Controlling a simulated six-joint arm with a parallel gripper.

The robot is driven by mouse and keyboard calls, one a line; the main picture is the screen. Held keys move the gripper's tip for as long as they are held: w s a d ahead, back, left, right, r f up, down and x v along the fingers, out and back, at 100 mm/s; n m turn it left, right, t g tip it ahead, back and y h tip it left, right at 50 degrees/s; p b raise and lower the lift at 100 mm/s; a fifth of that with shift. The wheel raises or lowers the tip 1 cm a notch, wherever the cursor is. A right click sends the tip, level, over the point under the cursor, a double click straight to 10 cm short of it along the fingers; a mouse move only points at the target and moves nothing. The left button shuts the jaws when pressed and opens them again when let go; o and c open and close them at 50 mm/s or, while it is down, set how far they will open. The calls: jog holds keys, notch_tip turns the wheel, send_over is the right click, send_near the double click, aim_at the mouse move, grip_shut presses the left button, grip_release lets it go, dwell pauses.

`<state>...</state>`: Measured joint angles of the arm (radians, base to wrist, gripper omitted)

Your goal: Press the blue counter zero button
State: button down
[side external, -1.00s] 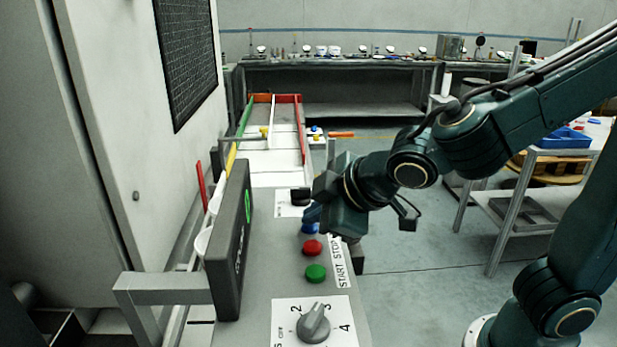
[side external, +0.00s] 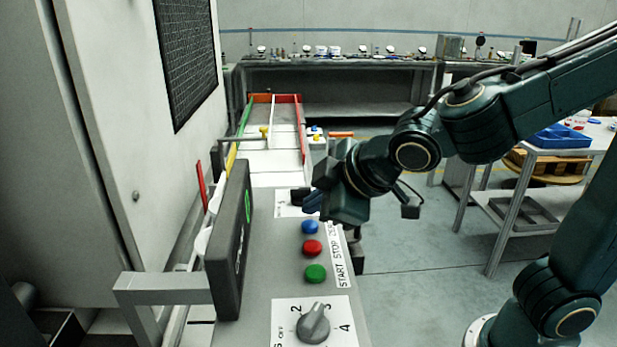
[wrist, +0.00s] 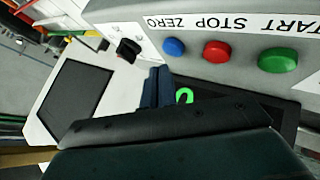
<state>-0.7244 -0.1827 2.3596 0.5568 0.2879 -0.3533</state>
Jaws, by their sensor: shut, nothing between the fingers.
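The blue button (side external: 310,227) is a round cap on the grey panel, in a row with the red and green buttons. It also shows in the wrist view (wrist: 174,47), under the printed word ZERO. My gripper (side external: 312,201) is shut and empty. Its blue-grey fingers are above and a little beyond the blue button in the side view. In the wrist view the fingertips (wrist: 159,72) appear just below the blue button, and a gap of panel shows between them. I see no contact with the button.
The red button (side external: 312,247) and green button (side external: 316,273) sit close beside the blue one. A black switch (wrist: 129,49) is on its other side. A rotary knob (side external: 313,323) is at the near end. A dark display box (side external: 231,240) stands up along the panel's left side.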

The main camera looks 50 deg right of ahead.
aim_at(320, 231)
jog(key=shift+r, duration=2.4)
jog(key=s+d+f+m+g, duration=0.3)
jog(key=s+d+m, duration=0.5)
jog(key=s+d, duration=0.3)
jog(key=s+f, duration=0.1)
jog(key=s, duration=0.3)
jog(key=shift+s+d+g, duration=0.3)
jog(key=shift+s+d, duration=0.1)
